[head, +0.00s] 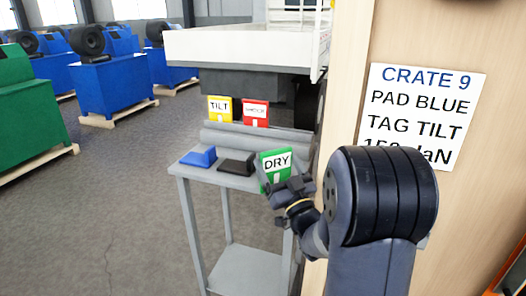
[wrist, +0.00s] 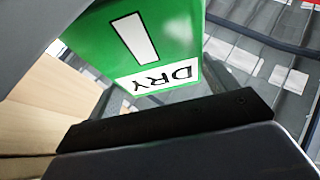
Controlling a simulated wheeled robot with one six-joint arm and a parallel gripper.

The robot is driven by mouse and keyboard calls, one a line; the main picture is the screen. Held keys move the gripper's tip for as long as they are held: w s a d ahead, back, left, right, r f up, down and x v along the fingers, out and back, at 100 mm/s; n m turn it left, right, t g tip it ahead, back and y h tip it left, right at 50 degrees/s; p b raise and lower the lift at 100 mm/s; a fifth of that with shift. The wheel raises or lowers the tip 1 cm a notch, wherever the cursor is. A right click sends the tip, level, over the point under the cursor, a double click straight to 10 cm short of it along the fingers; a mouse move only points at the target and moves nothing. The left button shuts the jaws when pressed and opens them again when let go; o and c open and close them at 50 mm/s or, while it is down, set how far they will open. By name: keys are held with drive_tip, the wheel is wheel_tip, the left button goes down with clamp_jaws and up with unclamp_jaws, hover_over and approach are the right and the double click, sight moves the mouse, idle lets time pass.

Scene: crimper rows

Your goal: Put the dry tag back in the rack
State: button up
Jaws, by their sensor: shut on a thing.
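The green DRY tag (head: 275,165) is in my gripper (head: 282,190), above the front right part of a small grey stand (head: 225,178). In the wrist view the DRY tag (wrist: 170,45) shows close up and upside down, with the gripper's dark finger (wrist: 165,125) below it. The rack (head: 255,137) is a grey ridged holder at the back of the stand. It bears a yellow TILT tag (head: 219,108) and a red tag (head: 255,113), side by side. The rack's right part, to the right of the red tag, bears no tag.
A blue pad (head: 198,157) and a black pad (head: 237,163) lie on the stand, left of the DRY tag. A wooden crate with a CRATE 9 sign (head: 420,115) stands close on the right. A white truck bed (head: 240,45) is behind. Open floor lies to the left.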

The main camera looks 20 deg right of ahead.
drive_tip(key=w, duration=0.2)
drive_tip(key=w+a+p, duration=0.1)
drive_tip(key=w, duration=0.4)
drive_tip(key=shift+w+a, duration=0.15)
drive_tip(key=shift+w, duration=0.25)
drive_tip(key=shift+s, duration=0.15)
drive_tip(key=shift+f, duration=0.1)
drive_tip(key=shift+f, duration=0.2)
drive_tip(key=o, duration=1.1)
drive_tip(key=shift+r, duration=0.15)
